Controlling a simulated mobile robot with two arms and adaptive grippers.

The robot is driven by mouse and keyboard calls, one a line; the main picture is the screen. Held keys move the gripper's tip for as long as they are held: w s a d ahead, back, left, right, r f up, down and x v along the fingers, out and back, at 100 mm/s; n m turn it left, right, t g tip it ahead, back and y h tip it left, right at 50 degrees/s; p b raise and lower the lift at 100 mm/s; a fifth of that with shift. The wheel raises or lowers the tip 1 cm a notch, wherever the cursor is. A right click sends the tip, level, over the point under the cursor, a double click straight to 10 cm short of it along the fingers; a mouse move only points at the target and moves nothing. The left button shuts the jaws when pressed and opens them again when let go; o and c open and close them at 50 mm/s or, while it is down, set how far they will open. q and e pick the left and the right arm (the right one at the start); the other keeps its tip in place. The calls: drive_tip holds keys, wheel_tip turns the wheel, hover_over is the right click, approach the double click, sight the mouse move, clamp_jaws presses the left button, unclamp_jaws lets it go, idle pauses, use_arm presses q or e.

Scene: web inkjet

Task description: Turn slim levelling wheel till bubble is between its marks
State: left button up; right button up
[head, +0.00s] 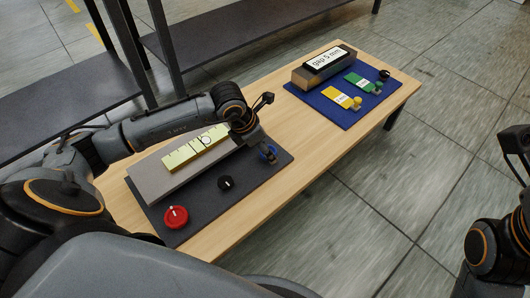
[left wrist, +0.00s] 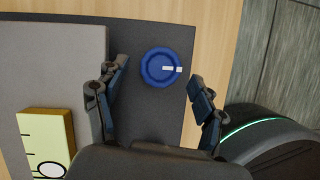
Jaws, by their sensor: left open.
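A blue wheel (head: 269,153) with a white mark sits at the far right end of the dark panel; it also shows in the left wrist view (left wrist: 160,68). My left gripper (left wrist: 158,73) is open above it, with one finger on either side and gaps between. A yellow-green level strip (head: 196,148) with black lines lies on a grey block (head: 160,173). A round bubble outline (head: 206,140) shows near the lines; whether it is between them is unclear. A black knob (head: 226,183) and a red knob (head: 176,217) stand along the same panel. My right gripper (head: 516,146) is partly cut off.
The dark panel (head: 262,179) lies on a wooden table (head: 304,150). Farther along, a blue mat (head: 340,115) holds a display reading "gap 5 mm" (head: 326,61), yellow and green tags and small knobs. Dark shelving (head: 225,40) stands behind. Floor in front is clear.

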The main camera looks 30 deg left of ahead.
use_arm(q)
drive_tip(key=shift+w+d+f, duration=0.1)
drive_tip(key=shift+w+f, duration=0.05)
drive_tip(key=shift+f, duration=0.35)
drive_tip(key=c, duration=1.2)
drive_tip(key=shift+o, duration=0.2)
drive_tip(key=shift+m, duration=0.4)
drive_tip(key=m, duration=0.2)
drive_tip(key=m+g+h, duration=0.1)
drive_tip(key=m, duration=0.1)
drive_tip(key=shift+w+a+r+p, duration=0.1)
drive_tip(key=shift+w+a+p, duration=0.1)
drive_tip(key=shift+p, duration=0.1)
drive_tip(key=m+g, duration=0.1)
drive_tip(key=m, duration=0.1)
drive_tip(key=m+h, duration=0.1)
drive_tip(key=m, duration=0.1)
drive_tip(key=shift+w+m+g, duration=0.15)
drive_tip(key=shift+m+g, duration=0.15)
drive_tip(key=shift+g, duration=0.1)
